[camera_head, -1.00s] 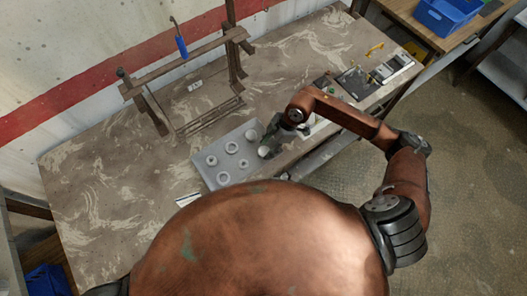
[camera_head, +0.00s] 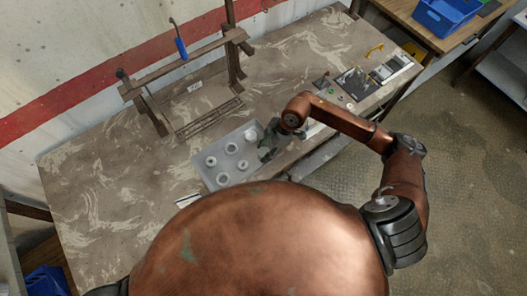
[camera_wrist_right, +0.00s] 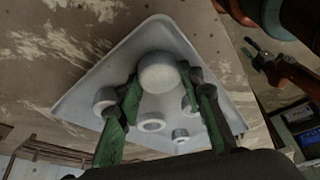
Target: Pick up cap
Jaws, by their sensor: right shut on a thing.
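A light grey tray (camera_head: 212,179) with several round white caps stands on the bench; it also shows in the right wrist view (camera_wrist_right: 72,108). My right gripper (camera_head: 267,152) is at the tray's right side. In the right wrist view, a pale, speckled cap (camera_wrist_right: 160,73) sits between the green fingers of my right gripper (camera_wrist_right: 166,84), which is shut on it. The other caps, such as one cap (camera_wrist_right: 152,122), lie in the tray beyond. In the head view the gripper hides the held cap. My left gripper is in neither view.
A brown rack rail (camera_head: 190,60) stands at the back of the bench, with a blue-handled tool (camera_head: 181,48) hanging over it. Small devices (camera_head: 357,83) lie at the bench's right end.

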